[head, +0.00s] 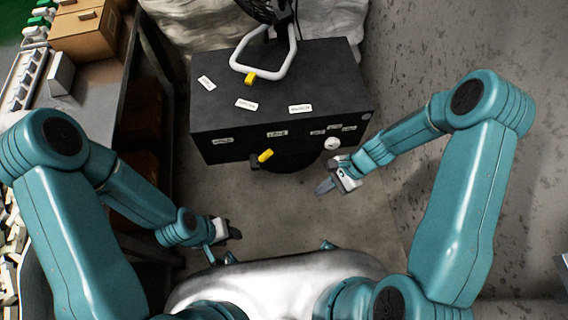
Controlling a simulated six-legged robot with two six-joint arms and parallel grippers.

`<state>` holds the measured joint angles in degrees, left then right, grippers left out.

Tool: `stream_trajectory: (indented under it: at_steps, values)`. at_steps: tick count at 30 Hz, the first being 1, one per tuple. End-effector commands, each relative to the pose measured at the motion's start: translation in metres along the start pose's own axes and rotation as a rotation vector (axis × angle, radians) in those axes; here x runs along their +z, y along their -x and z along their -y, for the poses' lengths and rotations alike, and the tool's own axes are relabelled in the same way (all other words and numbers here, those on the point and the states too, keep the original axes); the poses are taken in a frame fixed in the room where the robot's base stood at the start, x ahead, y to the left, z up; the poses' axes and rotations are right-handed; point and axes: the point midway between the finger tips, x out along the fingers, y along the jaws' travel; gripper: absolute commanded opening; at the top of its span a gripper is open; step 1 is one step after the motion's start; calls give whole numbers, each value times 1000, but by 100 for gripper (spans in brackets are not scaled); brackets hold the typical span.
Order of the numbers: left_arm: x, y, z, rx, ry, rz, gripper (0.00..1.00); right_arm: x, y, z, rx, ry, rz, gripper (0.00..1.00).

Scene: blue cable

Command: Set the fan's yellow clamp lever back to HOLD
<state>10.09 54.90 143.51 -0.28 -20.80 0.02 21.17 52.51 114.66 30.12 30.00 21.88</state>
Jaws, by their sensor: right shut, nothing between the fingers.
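A black fan (262,10) with a white tube stand (292,50) stands at the back of a black box (330,75). A small yellow piece (250,77) sits at the front of the stand. A yellow lever (265,156) sticks out at the box's front, beside a dark round part. I cannot tell which yellow piece is the clamp lever, and the labels are too small to read. My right gripper (325,186) is shut and empty, in front of the box, to the lower right of the yellow lever. My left gripper (236,233) is lower left, its fingers unclear.
A white round knob (332,143) is on the box's front right. A workbench (100,100) with cardboard boxes (85,32) runs along the left. A speckled grey surface (450,50) lies on the right. The floor between box and my body is clear.

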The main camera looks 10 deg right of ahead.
Motion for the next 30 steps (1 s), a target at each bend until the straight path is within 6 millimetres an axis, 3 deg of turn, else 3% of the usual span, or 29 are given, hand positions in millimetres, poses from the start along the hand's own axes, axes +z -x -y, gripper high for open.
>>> stream_trajectory:
  at_steps: [1,6,9,13,18,26,30]
  values:
    - [-1,-32,12,0,0,0,42,-24,-10,15,-53,-98,63,0]
    - [-2,-68,24,0,0,0,42,-42,19,63,-202,-334,309,0]
    - [-2,-79,28,0,0,-1,42,-47,38,80,-259,-396,413,0]
    - [-2,-84,30,0,0,-1,42,-48,54,90,-294,-427,484,0]
    - [-2,-82,30,0,0,-1,42,-46,59,93,-300,-433,501,0]
    - [-2,-83,30,0,0,-1,42,-45,55,93,-296,-430,500,0]
    - [-2,-87,32,0,0,-1,42,-38,40,99,-294,-430,500,0]
